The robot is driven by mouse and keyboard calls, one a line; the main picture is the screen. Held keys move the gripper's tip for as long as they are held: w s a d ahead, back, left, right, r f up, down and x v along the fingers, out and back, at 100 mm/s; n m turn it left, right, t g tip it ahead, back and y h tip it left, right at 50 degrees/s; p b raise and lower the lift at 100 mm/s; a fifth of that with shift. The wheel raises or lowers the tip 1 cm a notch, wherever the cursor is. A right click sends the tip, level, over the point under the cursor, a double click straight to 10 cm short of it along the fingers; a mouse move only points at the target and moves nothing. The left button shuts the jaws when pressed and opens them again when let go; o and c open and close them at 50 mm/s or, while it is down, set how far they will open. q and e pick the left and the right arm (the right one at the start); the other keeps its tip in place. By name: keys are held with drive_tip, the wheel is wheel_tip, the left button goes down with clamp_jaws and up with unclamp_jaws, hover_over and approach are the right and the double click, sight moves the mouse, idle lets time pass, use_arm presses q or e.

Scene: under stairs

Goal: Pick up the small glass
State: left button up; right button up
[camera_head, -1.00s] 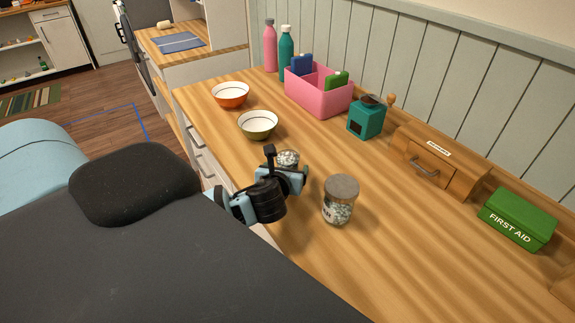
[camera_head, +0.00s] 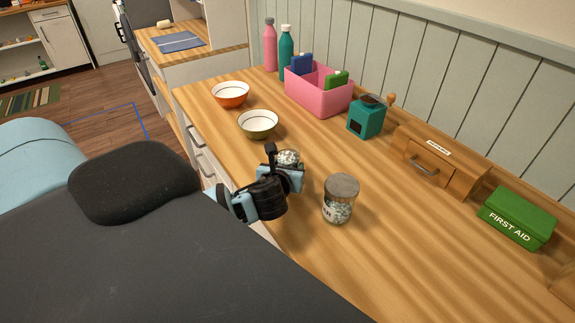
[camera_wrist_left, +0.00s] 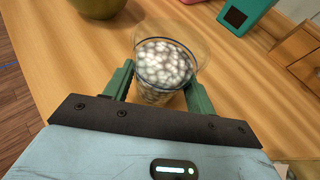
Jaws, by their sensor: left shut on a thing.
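The small glass (camera_wrist_left: 166,68) is clear, with a blue line near its rim and whitish round pieces inside. In the left wrist view it stands between the two green fingers of my left gripper (camera_wrist_left: 158,92), which is shut on it. In the head view only the top of the glass (camera_head: 288,157) shows behind my left gripper (camera_head: 284,172); the rest is hidden. I cannot tell whether its base touches the wooden counter (camera_head: 400,240). My right gripper is not in view.
A larger lidded jar (camera_head: 340,200) stands close to the right of my left gripper. A green bowl (camera_head: 258,125) and an orange bowl (camera_head: 231,95) sit behind it. A pink bin (camera_head: 318,95), teal box (camera_head: 366,118) and first aid box (camera_head: 518,218) line the back.

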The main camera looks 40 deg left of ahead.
sight(285, 159)
use_arm(q)
drive_tip(key=shift+r, duration=0.2)
drive_tip(key=shift+r, duration=1.55)
drive_tip(key=s+a+r, duration=0.1)
drive_tip(key=s, duration=1.4)
drive_tip(key=shift+s+a+r, duration=0.15)
drive_tip(key=shift+s+r, duration=0.05)
drive_tip(key=shift+r, duration=0.05)
drive_tip(key=shift+s, duration=0.25)
